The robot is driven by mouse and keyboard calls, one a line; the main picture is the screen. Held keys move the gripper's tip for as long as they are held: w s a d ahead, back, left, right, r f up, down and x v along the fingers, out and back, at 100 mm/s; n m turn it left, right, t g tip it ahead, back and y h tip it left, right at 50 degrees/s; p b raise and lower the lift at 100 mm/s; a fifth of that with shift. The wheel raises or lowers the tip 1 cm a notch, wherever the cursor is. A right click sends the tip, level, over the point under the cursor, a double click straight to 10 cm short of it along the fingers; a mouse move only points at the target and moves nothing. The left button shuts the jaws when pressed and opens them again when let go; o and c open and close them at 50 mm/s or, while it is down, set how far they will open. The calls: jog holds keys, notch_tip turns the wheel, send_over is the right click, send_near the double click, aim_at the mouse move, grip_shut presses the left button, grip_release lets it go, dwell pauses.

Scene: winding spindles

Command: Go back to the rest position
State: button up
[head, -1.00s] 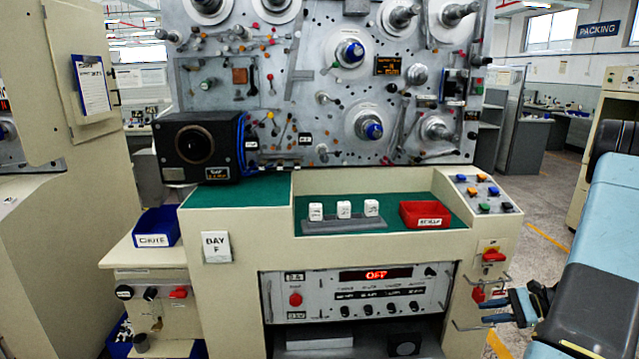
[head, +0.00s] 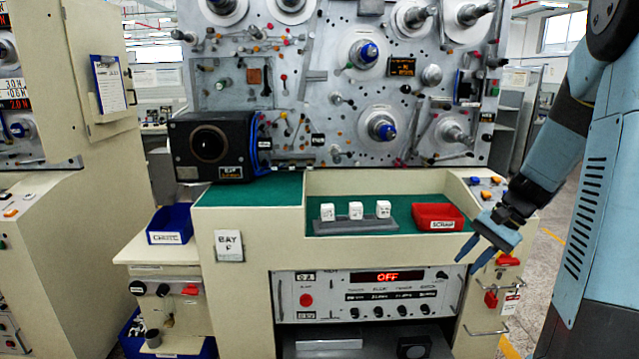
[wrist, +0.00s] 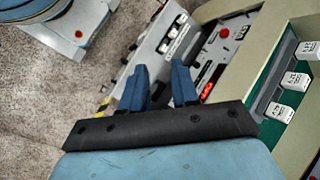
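My gripper (head: 476,262) is in front of the right part of the bench in the head view, with its two blue fingers apart and nothing between them. It points down and to the left, near the red scrap bin and the right edge of the panel. In the wrist view the blue fingers (wrist: 160,86) stand apart with a clear gap, and the machine front shows beyond them. My arm comes in from the upper right of the head view.
The bench has a red scrap bin (head: 438,216), three white blocks (head: 355,210) on a grey holder, and a panel reading OFF (head: 388,277). A blue bin (head: 171,223) is on the left shelf. Red handles (head: 507,260) stick out at the right. Floor shows at far right.

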jog(key=s+a+r+n+t+h, duration=0.3)
jog(key=s+a+r+n, duration=0.1)
jog(key=s+r, duration=0.3)
jog(key=s+a+r+n+t+h, duration=0.2)
jog(key=s+a+r, duration=0.4)
jog(key=s, duration=0.4)
jog(key=shift+r+n+t+h, duration=0.45)
jog(key=shift+n+h, duration=0.25)
jog(key=shift+n, duration=0.2)
dwell(2.1)
